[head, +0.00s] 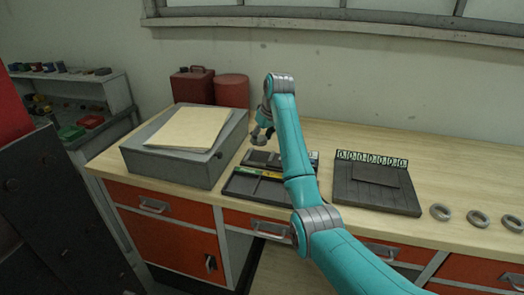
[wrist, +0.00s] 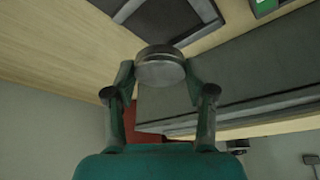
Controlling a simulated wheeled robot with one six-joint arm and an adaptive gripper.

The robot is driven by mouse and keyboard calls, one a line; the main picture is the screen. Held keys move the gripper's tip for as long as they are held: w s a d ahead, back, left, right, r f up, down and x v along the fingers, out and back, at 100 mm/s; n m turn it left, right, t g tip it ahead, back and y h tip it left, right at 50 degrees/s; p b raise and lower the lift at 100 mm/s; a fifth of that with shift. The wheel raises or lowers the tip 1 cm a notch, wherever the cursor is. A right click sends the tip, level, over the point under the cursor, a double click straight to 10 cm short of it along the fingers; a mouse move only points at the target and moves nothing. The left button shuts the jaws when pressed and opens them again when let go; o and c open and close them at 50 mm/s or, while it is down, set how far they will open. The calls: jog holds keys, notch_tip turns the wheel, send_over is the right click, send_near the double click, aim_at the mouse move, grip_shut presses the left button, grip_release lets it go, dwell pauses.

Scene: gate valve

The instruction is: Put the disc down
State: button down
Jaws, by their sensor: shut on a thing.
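My gripper (wrist: 160,75) is shut on a grey metal disc (wrist: 160,66) in the wrist view, with one finger on each side of it. In the head view my gripper (head: 263,130) hangs over the back of the bench, just right of the grey box. The disc (head: 259,141) shows small below the fingers. It looks to be above the bench top; the exact gap is hard to tell. A dark tray (wrist: 165,18) lies on the bench beyond the disc in the wrist view.
The grey box (head: 165,165) with papers (head: 187,128) stands close on the left. A red can (head: 192,86) and a red drum (head: 232,90) are behind it. A dark tray (head: 240,187) lies in front. A dark board (head: 375,187) and grey rings (head: 440,212) are at right.

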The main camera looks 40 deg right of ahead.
aim_at(263, 145)
jog(key=shift+f, duration=2.85)
jog(key=shift+a+f, duration=0.1)
jog(key=c, duration=0.7)
grip_release()
